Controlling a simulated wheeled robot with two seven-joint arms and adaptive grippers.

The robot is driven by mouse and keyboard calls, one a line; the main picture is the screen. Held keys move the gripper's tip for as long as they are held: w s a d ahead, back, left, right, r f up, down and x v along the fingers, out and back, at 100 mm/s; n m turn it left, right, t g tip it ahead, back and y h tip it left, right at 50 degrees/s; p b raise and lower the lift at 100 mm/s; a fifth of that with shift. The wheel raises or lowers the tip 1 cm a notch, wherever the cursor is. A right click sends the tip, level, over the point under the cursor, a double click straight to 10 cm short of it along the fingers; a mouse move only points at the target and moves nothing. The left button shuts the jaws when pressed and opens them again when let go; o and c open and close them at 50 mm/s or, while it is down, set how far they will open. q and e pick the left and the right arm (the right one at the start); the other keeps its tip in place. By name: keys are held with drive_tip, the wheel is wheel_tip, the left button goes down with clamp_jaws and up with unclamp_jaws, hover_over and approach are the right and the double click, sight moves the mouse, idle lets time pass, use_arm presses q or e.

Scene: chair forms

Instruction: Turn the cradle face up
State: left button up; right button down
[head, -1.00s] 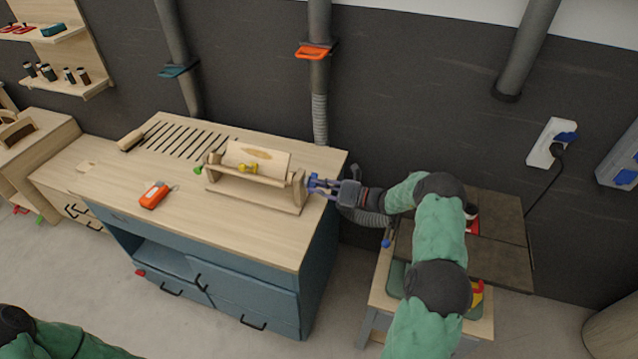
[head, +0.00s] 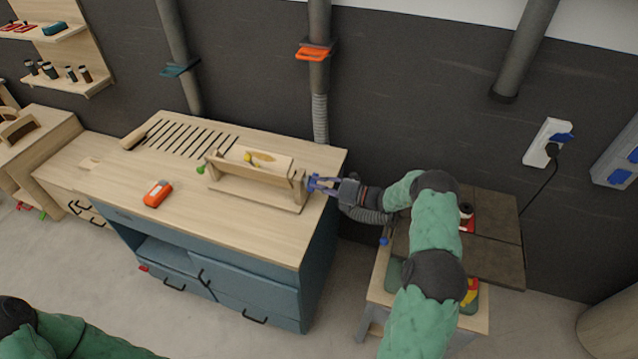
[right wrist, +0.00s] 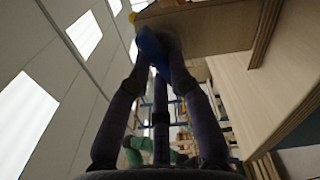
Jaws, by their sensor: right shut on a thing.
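The wooden cradle (head: 250,172) hangs between the end posts of a wooden stand (head: 262,194) on the workbench. It is tilted, and a pale board with a brown oval patch and a yellow knob (head: 248,157) show at its upper part. A green knob (head: 200,169) is at its left end. My right gripper (head: 314,183) is at the right end of the stand. In the right wrist view its fingers (right wrist: 158,50) are shut on a blue knob (right wrist: 149,42) beside the wood. My left arm shows at the lower left; its gripper is out of view.
An orange device (head: 157,194) lies on the workbench (head: 110,190) left of the stand. A slotted grille and a wooden-handled brush (head: 133,139) are at the back. The front of the bench top is clear. A small side table (head: 377,290) stands at the right.

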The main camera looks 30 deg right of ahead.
drive_tip(key=shift+m+p, duration=0.65)
drive_tip(key=shift+m, duration=1.55)
drive_tip(key=c, duration=1.1)
unclamp_jaws()
drive_tip(key=shift+d, duration=0.1)
drive_tip(key=v, duration=1.2)
drive_tip(key=shift+w, duration=0.1)
